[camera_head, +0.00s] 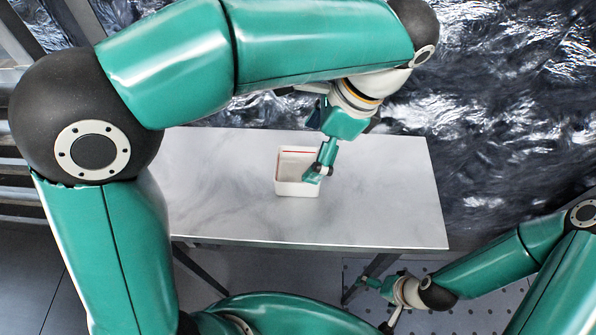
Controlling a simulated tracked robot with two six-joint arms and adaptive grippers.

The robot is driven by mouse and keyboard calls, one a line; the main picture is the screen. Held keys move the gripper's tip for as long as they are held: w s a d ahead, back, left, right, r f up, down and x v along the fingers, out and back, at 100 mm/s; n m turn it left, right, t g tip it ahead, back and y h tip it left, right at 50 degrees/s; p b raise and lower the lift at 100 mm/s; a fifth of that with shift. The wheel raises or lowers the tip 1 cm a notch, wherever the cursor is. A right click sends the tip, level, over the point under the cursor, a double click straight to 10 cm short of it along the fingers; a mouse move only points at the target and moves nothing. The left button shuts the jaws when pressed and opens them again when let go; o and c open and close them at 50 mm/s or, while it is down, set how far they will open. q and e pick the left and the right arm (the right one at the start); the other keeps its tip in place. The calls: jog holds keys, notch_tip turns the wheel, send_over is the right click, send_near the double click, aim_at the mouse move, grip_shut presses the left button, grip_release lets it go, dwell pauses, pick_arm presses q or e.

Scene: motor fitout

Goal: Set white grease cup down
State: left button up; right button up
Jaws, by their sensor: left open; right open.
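A white open-topped, square container (297,188) stands upright on the table (230,205); it is the only white cup-like thing in view. A thin red line shows inside near its far rim. My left gripper (316,174) reaches down from above at the container's right side and is open. Its fingers overlap the right rim in the picture and hide part of it; I cannot tell whether they touch it. My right gripper (368,282) is open and empty, low at the right, in front of the table's near edge and away from the container.
The grey table top is otherwise clear to the left and right of the container. Table legs (196,268) stand below the near edge. A perforated plate (460,315) lies at the lower right. A dark, shiny, crumpled surface (500,110) lies behind the table.

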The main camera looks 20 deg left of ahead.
aim_at(289, 177)
pick_arm(q)
jog(key=shift+x, duration=2.8)
jog(key=shift+s+r, duration=0.1)
jog(key=shift+s, duration=0.05)
jog(key=c, duration=1)
jog(key=shift+c, duration=0.2)
